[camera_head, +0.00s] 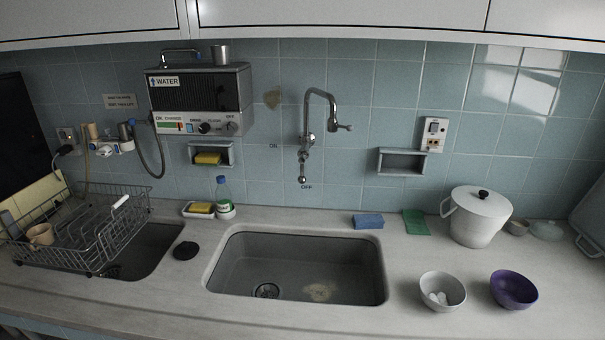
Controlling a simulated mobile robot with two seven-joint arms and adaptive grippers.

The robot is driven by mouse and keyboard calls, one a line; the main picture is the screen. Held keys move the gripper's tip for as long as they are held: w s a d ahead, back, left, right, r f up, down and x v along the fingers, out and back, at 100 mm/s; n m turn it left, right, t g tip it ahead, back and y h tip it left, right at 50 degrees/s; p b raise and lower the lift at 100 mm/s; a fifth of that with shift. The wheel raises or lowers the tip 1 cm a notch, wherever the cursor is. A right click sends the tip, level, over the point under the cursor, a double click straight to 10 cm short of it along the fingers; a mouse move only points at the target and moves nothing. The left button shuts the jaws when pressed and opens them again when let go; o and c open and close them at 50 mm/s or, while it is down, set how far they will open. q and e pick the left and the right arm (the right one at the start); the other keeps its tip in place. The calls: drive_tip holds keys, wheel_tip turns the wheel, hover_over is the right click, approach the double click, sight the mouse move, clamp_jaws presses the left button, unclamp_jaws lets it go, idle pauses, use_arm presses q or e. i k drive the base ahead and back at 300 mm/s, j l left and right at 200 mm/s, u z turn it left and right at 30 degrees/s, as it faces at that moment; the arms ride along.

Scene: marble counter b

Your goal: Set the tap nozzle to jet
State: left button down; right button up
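A chrome wall tap (307,120) is mounted on the blue tiles above the main sink. Its spout arches up and to the right, then comes down to a small nozzle end (335,125) with a short side piece pointing right. The nozzle's setting is too small to read. A chrome lever (302,168) hangs down from the tap body, with its end by the word OFF on the tiles; the word ON is to its upper left. Neither of my grippers shows in the head view.
The main sink (220,270) lies below the tap. A dish rack (110,240) stands over a second sink at left. A water heater (200,95) hangs left of the tap. A white pot (478,222), white bowl (455,300) and purple bowl (514,290) stand at right.

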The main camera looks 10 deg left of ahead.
sight(333, 126)
drive_tip(key=k+l+z, duration=0.1)
drive_tip(key=z, duration=0.35)
drive_tip(key=k+l+z, duration=0.15)
drive_tip(key=z, duration=0.3)
drive_tip(key=k+l, duration=0.05)
drive_tip(key=k, duration=0.05)
